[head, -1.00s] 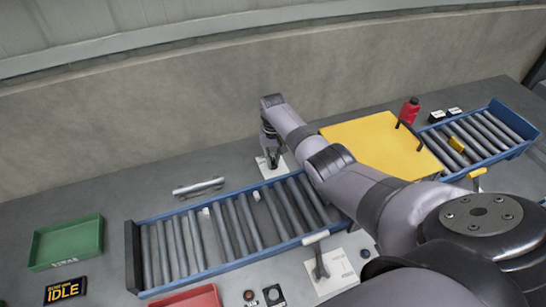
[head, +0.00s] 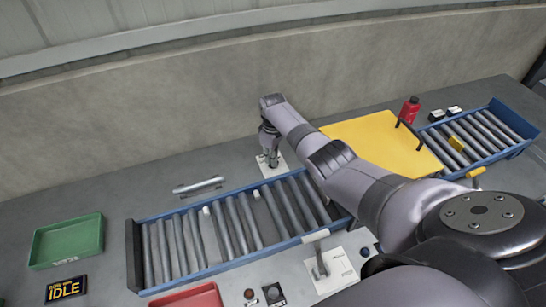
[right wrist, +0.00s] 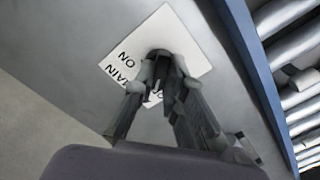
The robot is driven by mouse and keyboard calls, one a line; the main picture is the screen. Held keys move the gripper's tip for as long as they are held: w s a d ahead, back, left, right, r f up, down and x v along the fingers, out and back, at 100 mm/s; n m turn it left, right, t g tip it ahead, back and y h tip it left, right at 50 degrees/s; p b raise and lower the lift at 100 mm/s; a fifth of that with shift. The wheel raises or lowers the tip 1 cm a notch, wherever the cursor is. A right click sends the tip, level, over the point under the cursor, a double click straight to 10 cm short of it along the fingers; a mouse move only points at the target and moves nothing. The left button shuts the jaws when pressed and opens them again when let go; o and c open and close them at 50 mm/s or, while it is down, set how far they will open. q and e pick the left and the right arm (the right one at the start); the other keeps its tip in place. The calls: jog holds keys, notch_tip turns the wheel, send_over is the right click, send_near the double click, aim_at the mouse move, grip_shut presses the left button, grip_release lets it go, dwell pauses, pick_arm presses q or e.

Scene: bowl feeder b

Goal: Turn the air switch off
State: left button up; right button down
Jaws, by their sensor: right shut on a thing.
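The air switch sits on a white plate (head: 268,174) behind the blue-framed roller conveyor. In the right wrist view the plate (right wrist: 191,40) carries black lettering, with "MAIN" and "ON" readable and the rest partly covered. My right gripper (head: 272,160) points down at the plate in the head view. In the right wrist view its fingers (right wrist: 160,84) are closed on a dark switch handle (right wrist: 158,55) over the plate. The fingers hide most of the handle, so its exact angle is unclear. My left gripper is not in view.
The roller conveyor (head: 140,222) lies just in front of the plate. A loose grey bar (head: 198,186) is left of it. A yellow panel (head: 375,140) and red bottle (head: 410,110) are to the right. A second white plate with a lever (head: 320,262) stands in front.

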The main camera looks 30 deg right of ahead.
jog(key=shift+n, duration=0.6)
jog(key=c, duration=1.6)
grip_release()
jog(key=shift+c, duration=0.2)
jog(key=shift+r, duration=0.1)
notch_tip(320, 180, up, 12)
